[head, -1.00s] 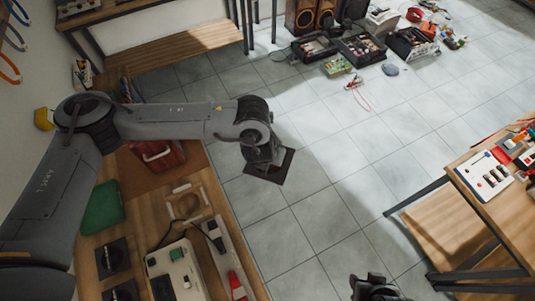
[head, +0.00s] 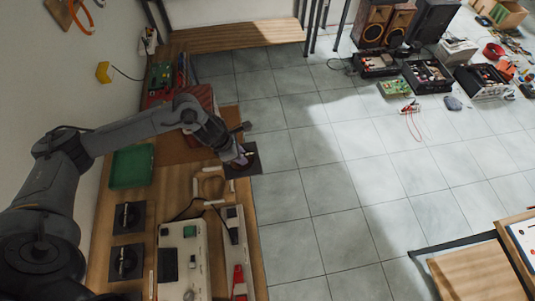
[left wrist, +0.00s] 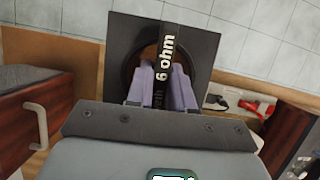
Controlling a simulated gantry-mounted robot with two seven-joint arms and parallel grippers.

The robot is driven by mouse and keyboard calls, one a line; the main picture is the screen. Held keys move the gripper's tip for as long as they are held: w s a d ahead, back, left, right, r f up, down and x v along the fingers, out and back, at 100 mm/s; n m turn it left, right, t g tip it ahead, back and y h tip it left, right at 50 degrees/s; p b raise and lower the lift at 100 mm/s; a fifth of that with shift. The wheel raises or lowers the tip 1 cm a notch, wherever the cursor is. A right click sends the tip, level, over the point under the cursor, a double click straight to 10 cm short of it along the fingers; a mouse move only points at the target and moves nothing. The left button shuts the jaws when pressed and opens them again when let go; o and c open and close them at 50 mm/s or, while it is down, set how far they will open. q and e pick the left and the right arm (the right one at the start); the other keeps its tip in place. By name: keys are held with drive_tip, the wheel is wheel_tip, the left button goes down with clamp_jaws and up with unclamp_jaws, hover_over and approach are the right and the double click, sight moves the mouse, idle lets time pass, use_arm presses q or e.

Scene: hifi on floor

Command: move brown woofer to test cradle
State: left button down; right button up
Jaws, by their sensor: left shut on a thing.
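My left gripper (head: 240,158) is shut on the brown woofer, a dark square plate (head: 254,153) with a brown round cone. The woofer is at the bench's right edge, partly over the floor; I cannot tell its height. In the left wrist view, the purple fingers (left wrist: 160,85) close around a dark bar marked "6 ohm" across the woofer (left wrist: 205,50). The gripper hides part of the cone. A wooden piece with pale bars (head: 211,187) lies on the bench just below the gripper; I cannot tell if it is the test cradle. My right gripper is out of view.
Two dark square units (head: 128,216) lie at the bench's left, below a green tray (head: 132,166). A pale device (head: 183,255) and a long pale strip (head: 235,240) fill the bench front. A red box (head: 196,98) stands behind the arm.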

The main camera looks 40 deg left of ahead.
use_arm(q)
drive_tip(key=s+a+f+b, duration=0.3)
drive_tip(key=s+a+f, duration=0.5)
drive_tip(key=s+a, duration=0.1)
drive_tip(key=shift+s+a+f+m+b, duration=0.15)
drive_tip(key=shift+a+f+m+b, duration=0.1)
drive_tip(key=shift+a+m+b, duration=0.1)
idle(0.3)
drive_tip(key=shift+b, duration=0.3)
idle(0.9)
drive_tip(key=shift+f, duration=0.1)
idle(0.3)
drive_tip(key=shift+f+b, duration=0.2)
drive_tip(key=shift+b, duration=0.1)
wheel_tip(320, 180, down, 9)
drive_tip(key=b, duration=0.9)
idle(1.7)
